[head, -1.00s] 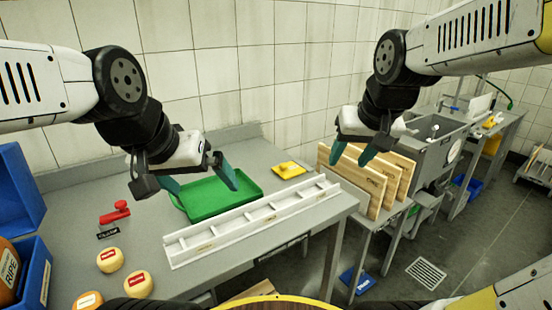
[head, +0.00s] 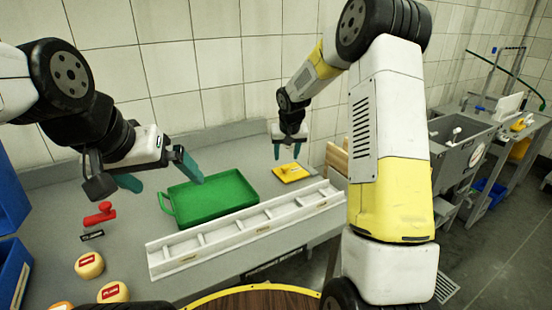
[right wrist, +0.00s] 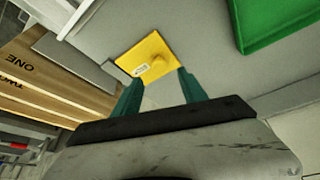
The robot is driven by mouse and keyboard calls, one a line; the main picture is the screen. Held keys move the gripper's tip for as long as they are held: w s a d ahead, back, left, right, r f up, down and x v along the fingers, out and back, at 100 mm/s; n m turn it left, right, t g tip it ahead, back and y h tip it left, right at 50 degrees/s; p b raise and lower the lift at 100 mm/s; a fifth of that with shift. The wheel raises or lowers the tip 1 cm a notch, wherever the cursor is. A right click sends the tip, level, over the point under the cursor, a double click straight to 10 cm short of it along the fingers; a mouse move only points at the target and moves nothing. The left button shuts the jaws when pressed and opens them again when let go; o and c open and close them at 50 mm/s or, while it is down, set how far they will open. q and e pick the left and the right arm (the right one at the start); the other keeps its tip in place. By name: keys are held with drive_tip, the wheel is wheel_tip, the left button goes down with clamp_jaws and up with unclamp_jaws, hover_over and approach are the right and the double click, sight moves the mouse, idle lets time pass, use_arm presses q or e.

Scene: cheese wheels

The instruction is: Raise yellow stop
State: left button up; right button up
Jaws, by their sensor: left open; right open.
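The yellow stop (head: 291,172) is a flat yellow plate with a raised knob, lying on the grey table near the back wall, right of the green tray. My left gripper (head: 163,168) is open and empty, over the table left of the green tray.
A green tray (head: 212,213) and a long white slotted rack (head: 165,262) lie on the table. A red-handled tool (head: 100,214) and cheese wheels (head: 89,265) are at the left, beside blue bins (head: 12,270). Wooden boards (right wrist: 60,75) stand near the yellow stop.

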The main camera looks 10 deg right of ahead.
sight(285, 167)
drive_tip(key=x, duration=0.6)
drive_tip(key=shift+f, duration=0.1)
drive_tip(key=shift+c, duration=0.4)
clamp_jaws()
idle(0.9)
